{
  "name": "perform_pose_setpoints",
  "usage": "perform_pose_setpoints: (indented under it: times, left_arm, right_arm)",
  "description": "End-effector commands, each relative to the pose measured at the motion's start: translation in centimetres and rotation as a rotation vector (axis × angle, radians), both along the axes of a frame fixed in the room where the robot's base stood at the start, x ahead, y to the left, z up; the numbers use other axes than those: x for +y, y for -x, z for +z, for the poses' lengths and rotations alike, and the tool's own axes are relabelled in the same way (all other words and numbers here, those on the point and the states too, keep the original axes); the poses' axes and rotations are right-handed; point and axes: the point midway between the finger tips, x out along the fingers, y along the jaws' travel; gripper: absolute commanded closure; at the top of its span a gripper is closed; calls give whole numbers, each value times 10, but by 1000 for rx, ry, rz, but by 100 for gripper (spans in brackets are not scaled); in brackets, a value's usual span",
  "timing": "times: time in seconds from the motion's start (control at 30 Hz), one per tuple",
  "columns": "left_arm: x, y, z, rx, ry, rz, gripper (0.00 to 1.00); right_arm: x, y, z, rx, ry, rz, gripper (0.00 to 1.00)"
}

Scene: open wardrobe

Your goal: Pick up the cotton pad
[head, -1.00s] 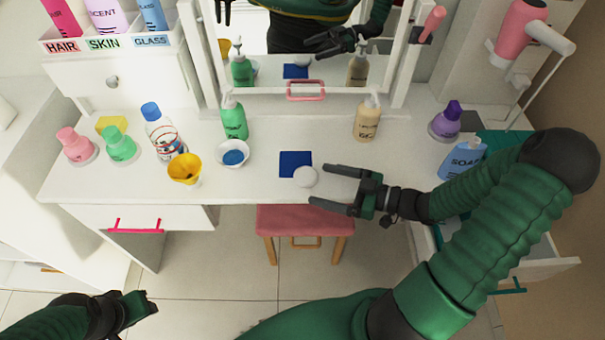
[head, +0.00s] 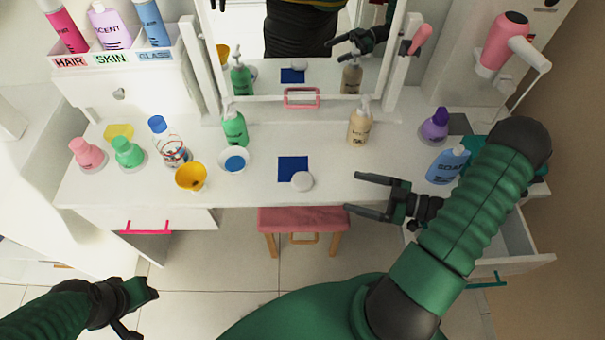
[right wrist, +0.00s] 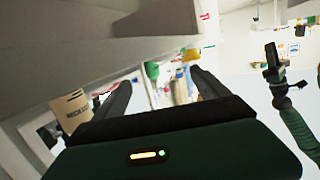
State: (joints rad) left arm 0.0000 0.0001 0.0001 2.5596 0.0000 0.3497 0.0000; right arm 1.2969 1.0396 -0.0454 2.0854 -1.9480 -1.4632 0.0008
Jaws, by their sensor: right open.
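The cotton pad (head: 302,181) is a small white round disc on the white counter, overlapping the lower right corner of a dark blue square (head: 292,166). My right gripper (head: 352,191) is open and empty, to the right of the pad and apart from it, by the counter's front edge. Its two spread fingers (right wrist: 160,90) also show in the right wrist view, where I cannot make out the pad. My left gripper (head: 146,292) is at the lower left, away from the counter; its finger opening is unclear.
A beige pump bottle (head: 360,124) and a green one (head: 234,127) stand behind the pad. A white bowl (head: 234,160) and yellow cup (head: 191,177) are left of it. A blue soap bottle (head: 447,165) stands near my right arm. A pink stool (head: 303,217) is below the front edge.

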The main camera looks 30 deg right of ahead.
Motion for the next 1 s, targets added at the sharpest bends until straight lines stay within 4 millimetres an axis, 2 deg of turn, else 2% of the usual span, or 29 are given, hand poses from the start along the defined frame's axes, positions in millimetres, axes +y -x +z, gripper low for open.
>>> perform_pose_setpoints:
  times: [0.1, 0.3, 0.47, 0.73, 1.0]
  left_arm:
    - [0, 0, -4, 1, 0, 0, 64]
    - [0, 0, -6, 1, 0, 0, 64]
    - [0, 0, -7, 1, 0, 0, 64]
    - [0, 0, -10, 1, 0, 0, 64]
    - [0, 0, -10, 0, 0, 0, 64]
  right_arm:
    - [20, -25, -6, -1, -2, 3, 16]
    - [48, -63, -13, -1, 0, 3, 16]
    - [58, -77, -16, 0, -2, 1, 16]
    - [86, -110, -22, 1, -2, 2, 16]
    - [90, -114, -23, 1, 0, 1, 16]
